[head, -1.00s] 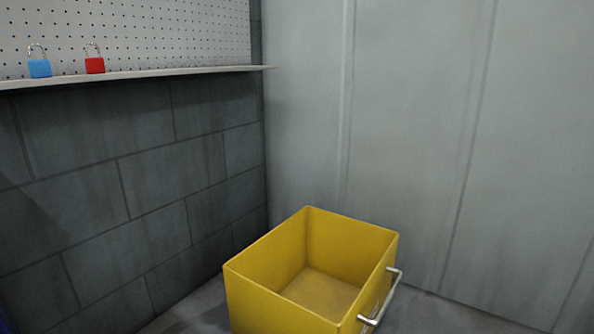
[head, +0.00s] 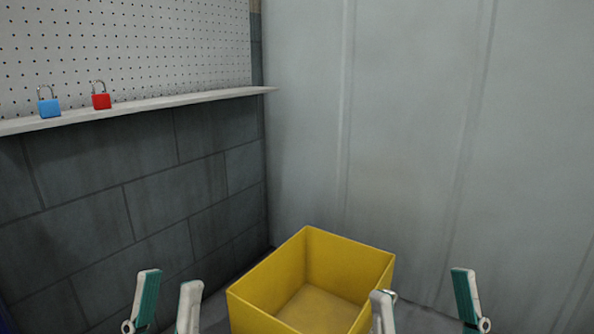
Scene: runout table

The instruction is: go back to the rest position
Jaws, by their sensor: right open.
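My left gripper (head: 167,300) is at the bottom left of the head view, left of the yellow bin. Its two fingers, one with a teal pad, stand apart with nothing between them. My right gripper (head: 424,300) is at the bottom right, its fingers wide apart and empty.
The open yellow bin (head: 345,245) looks empty and stands in the corner by the grey panel wall (head: 420,130). A blue padlock (head: 49,108) and a red padlock (head: 101,101) stand on a narrow shelf (head: 190,98) below a pegboard (head: 150,45).

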